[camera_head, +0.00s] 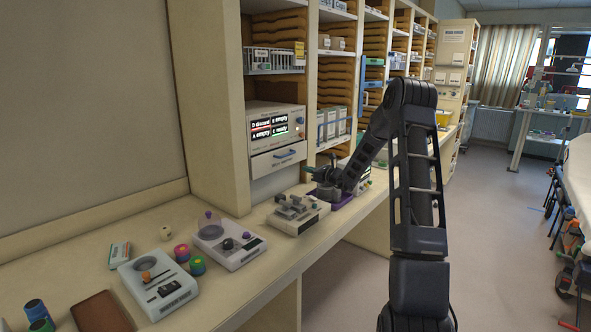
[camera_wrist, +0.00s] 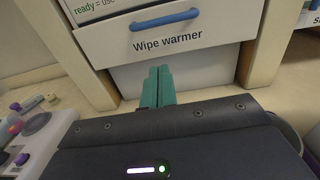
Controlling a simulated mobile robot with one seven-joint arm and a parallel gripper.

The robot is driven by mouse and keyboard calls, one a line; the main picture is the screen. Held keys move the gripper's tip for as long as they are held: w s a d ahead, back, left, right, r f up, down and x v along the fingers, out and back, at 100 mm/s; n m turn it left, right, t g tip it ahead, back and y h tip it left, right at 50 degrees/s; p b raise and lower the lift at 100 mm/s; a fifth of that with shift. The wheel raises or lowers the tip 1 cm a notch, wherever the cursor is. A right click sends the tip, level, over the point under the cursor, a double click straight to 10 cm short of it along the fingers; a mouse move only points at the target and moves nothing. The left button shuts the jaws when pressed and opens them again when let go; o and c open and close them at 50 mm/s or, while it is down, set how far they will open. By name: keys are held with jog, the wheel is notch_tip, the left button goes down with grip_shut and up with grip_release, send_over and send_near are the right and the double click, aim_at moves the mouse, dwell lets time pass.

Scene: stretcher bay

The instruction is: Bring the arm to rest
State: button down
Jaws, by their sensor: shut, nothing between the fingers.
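My gripper (camera_wrist: 158,86) shows in the wrist view as two green fingers pressed together, with nothing between them. It points at the lower front of the wipe warmer (camera_wrist: 165,38), just below its blue handle (camera_wrist: 165,20); I cannot tell whether it touches. In the head view my dark arm (camera_head: 415,170) rises from the lower right, bends at the top and reaches down to the left over the bench. The gripper end there is small and dark, above the bench near the wipe warmer (camera_head: 276,140), and its fingers are hard to make out.
On the bench (camera_head: 205,305) stand a white device with a round dish (camera_head: 157,280), a device with a clear dome (camera_head: 230,242), a grey-topped device (camera_head: 298,214), small coloured jars (camera_head: 197,265) and a brown pad (camera_head: 100,312). Shelves rise behind. Open floor (camera_head: 500,220) lies to the right.

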jog(key=s+a+r+n+g+h, duration=0.1)
jog(key=s+a+r+n+g, duration=0.25)
jog(key=s, duration=0.65)
jog(key=s+r+n+g+h, duration=0.1)
jog(key=s+r+n+g, duration=0.2)
jog(key=s+r+n, duration=0.35)
jog(key=s+a+r+n+g+h, duration=0.1)
jog(key=s+a+r+n+g, duration=0.15)
jog(key=s+n, duration=0.65)
jog(key=s+d+n+h, duration=0.2)
jog(key=s+d, duration=0.3)
jog(key=s, duration=0.5)
jog(key=s+d+n+h, duration=0.3)
jog(key=s+d, duration=0.3)
jog(key=s, duration=0.5)
jog(key=s+d+n+t+h, duration=0.1)
jog(key=s+d+h, duration=0.4)
jog(key=s, duration=0.6)
jog(key=shift+s+d+f+n, duration=0.15)
jog(key=shift+s+f+n, duration=0.1)
jog(key=shift+n, duration=0.65)
